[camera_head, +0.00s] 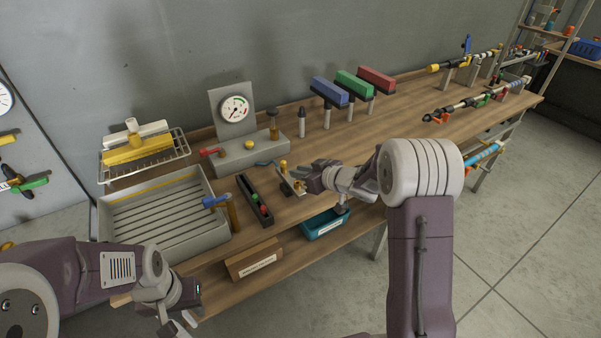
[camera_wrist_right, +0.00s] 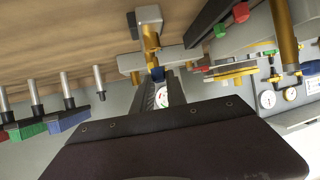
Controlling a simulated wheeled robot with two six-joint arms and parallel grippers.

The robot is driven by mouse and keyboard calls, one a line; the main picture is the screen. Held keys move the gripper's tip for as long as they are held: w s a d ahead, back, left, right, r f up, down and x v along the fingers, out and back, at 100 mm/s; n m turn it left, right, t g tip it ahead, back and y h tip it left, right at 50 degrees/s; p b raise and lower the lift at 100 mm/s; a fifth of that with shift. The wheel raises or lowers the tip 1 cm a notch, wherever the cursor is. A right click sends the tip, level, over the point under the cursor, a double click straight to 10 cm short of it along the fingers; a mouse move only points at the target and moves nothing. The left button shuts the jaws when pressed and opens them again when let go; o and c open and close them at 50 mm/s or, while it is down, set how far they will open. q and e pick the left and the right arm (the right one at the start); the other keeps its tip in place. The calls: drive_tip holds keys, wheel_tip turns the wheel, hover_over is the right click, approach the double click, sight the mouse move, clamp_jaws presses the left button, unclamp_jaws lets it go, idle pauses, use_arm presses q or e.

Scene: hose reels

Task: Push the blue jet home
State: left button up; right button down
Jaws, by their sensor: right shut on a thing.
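My right gripper (camera_head: 297,181) is at a small grey fixture with brass fittings (camera_head: 284,168) on the bench. In the right wrist view a small blue piece (camera_wrist_right: 157,73), which looks like the blue jet, sits at the fingertips, close against the fixture's grey bar (camera_wrist_right: 128,63). The gripper is shut on it. How deep it sits is hidden by the fingers. In the head view the blue jet cannot be made out. A dark narrow tray (camera_head: 246,188) holds a green and a red jet, left of the fixture. My left gripper (camera_head: 183,322) hangs low at the bottom left, away from the bench top.
A gauge stand (camera_head: 232,108) with a red lever is behind. A slatted grey basin (camera_head: 150,222) with a blue-handled tap (camera_head: 214,201) lies left. Blue, green and red blocks (camera_head: 355,85) stand at the back. A teal bin (camera_head: 322,224) and wooden box (camera_head: 254,259) sit below.

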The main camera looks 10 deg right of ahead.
drive_tip(key=shift+r+p, duration=0.15)
drive_tip(key=shift+p, duration=0.25)
drive_tip(key=shift+p, duration=0.35)
idle(0.7)
drive_tip(key=shift+p, duration=0.35)
idle(0.4)
drive_tip(key=shift+f+b, duration=0.85)
drive_tip(key=shift+f, duration=0.6)
